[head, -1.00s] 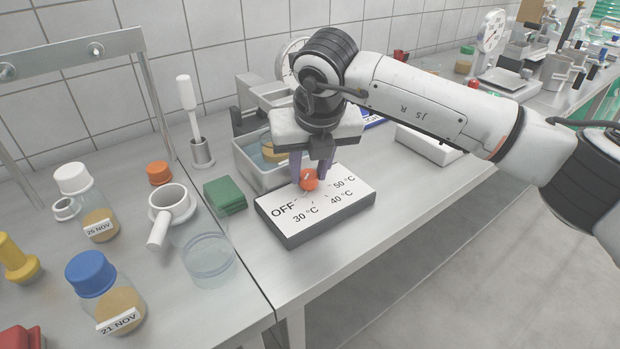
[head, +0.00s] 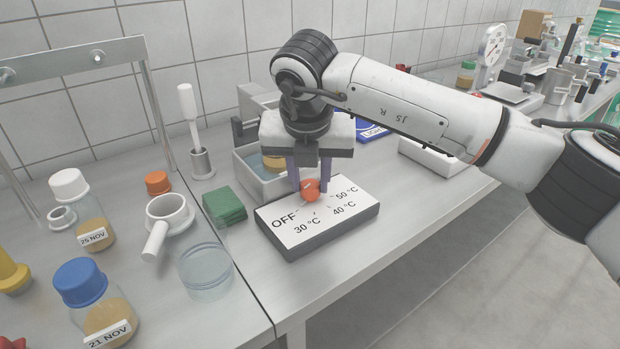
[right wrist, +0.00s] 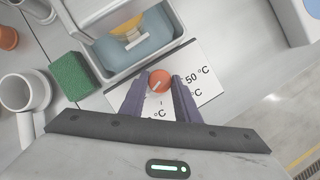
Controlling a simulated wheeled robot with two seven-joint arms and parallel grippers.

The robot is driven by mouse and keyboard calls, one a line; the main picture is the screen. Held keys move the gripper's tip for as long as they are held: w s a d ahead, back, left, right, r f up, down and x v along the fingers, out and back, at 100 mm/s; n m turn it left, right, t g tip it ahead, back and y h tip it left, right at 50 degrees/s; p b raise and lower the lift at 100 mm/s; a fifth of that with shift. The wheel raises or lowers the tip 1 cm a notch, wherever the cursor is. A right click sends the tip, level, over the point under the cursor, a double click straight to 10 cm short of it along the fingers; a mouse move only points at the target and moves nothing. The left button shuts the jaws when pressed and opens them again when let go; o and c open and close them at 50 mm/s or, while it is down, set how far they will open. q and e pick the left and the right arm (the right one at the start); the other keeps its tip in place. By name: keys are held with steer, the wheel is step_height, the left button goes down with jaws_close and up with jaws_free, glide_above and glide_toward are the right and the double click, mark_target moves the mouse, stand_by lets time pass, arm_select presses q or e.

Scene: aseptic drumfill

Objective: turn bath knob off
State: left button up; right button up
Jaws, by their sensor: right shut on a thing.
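The orange-red bath knob (head: 311,190) sits on the white top of a dark-sided control panel (head: 322,226) marked OFF, 30, 40 and 50 °C. My right gripper (head: 311,187) comes down from above with its purple fingers on either side of the knob, shut on it. In the right wrist view the knob (right wrist: 159,80) shows between the fingertips, with a pale pointer line on it. I cannot tell for sure which mark the pointer faces. The grey water bath (head: 257,180) stands just behind the panel. My left gripper is not in view.
A green sponge (head: 224,205) lies left of the panel. A glass dish (head: 205,272), a white handled cup (head: 168,222) and bottles with blue (head: 81,281) and white (head: 69,184) caps stand further left.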

steer(key=o, duration=1)
steer(key=shift+r, duration=0.1)
steer(key=shift+o, duration=0.2)
